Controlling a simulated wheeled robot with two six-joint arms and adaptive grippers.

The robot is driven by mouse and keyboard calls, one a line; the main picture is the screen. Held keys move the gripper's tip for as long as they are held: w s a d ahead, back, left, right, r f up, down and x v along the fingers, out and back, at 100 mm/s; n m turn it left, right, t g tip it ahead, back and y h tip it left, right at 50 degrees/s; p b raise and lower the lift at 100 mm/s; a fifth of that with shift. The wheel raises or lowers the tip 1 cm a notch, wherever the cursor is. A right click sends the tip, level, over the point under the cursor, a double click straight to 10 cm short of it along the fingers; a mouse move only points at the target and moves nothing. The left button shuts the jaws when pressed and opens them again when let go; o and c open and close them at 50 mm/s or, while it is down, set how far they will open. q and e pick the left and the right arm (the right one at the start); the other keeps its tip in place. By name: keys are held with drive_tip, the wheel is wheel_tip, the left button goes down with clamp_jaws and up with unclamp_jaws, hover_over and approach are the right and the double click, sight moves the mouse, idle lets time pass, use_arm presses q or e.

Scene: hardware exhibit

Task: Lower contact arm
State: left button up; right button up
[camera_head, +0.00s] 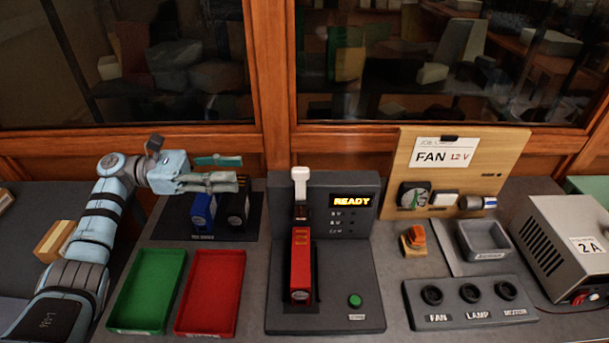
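The test stand (345,275) is dark grey and stands at the middle of the table. Its contact arm (300,182) has a white top and is raised upright. A red block (301,263) stands in the stand below the arm. The display (352,201) reads READY, and a green button (355,300) sits at the lower right. My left gripper (239,171) is open, with nothing seen between its fingers. It is left of the contact arm and apart from it, in front of the window. My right gripper is not in view.
A blue block (203,211) and a black block (238,212) stand below my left gripper. A green tray (148,290) and a red tray (211,292) lie in front. At right are a FAN board (447,165), a socket panel (470,303) and a power supply (560,247).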

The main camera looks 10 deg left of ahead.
sight(300, 168)
use_arm(q)
drive_tip(key=p+x, duration=0.4)
drive_tip(key=x, duration=0.9)
drive_tip(key=shift+w+d+r, duration=0.1)
drive_tip(key=shift+w+d, duration=0.05)
drive_tip(key=shift+d, duration=0.2)
drive_tip(key=shift+w+d+p, duration=0.15)
drive_tip(key=shift+d+p, duration=0.15)
drive_tip(key=shift+d, duration=0.05)
clamp_jaws()
